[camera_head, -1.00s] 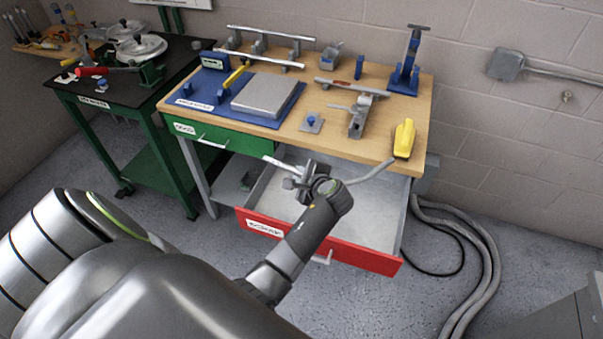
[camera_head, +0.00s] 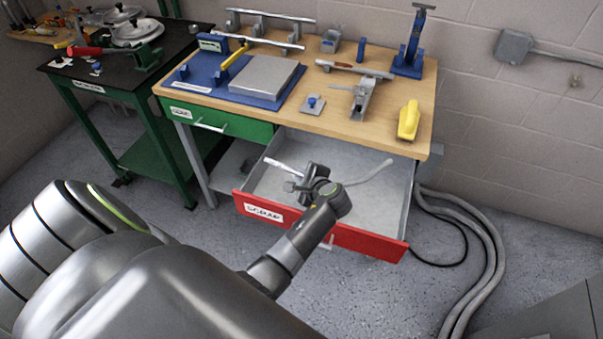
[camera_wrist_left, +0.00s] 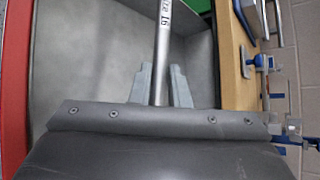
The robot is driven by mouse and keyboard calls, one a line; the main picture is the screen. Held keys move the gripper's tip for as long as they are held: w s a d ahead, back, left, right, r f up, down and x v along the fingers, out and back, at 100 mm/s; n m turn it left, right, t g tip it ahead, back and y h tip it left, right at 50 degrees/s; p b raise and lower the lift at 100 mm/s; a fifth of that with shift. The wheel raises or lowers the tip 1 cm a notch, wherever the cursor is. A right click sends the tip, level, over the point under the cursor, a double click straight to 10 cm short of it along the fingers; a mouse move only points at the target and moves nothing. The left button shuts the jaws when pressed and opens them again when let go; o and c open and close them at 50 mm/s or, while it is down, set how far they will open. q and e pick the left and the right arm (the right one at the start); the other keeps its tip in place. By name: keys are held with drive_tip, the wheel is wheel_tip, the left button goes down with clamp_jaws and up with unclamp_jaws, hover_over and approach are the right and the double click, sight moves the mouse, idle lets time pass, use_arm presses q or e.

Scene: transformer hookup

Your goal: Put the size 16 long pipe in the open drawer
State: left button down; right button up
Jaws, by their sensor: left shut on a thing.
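A "16" label shows on the pipe in the left wrist view (camera_wrist_left: 165,25). My left gripper (camera_head: 308,180) is shut on the pipe near its middle, and the fingers also show in the left wrist view (camera_wrist_left: 160,87). The gripper and pipe are over the open drawer (camera_head: 352,238), which has a red front with a white label and a grey inside. I cannot tell whether the pipe touches the drawer floor. My right gripper is not in view.
The wooden bench top (camera_head: 375,130) above the drawer holds a blue fixture plate (camera_head: 215,88), a yellow tool (camera_head: 409,120) and metal parts. A shut green drawer (camera_head: 222,124) is left of the open one. Grey hoses (camera_head: 485,245) lie on the floor at right.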

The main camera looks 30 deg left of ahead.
use_arm(q)
wheel_tip(320, 180, down, 4)
drive_tip(key=shift+f+b, duration=0.1)
drive_tip(key=shift+b, duration=1.15)
drive_tip(key=shift+f, duration=0.4)
drive_tip(key=c, duration=1.3)
unclamp_jaws()
wheel_tip(320, 180, up, 10)
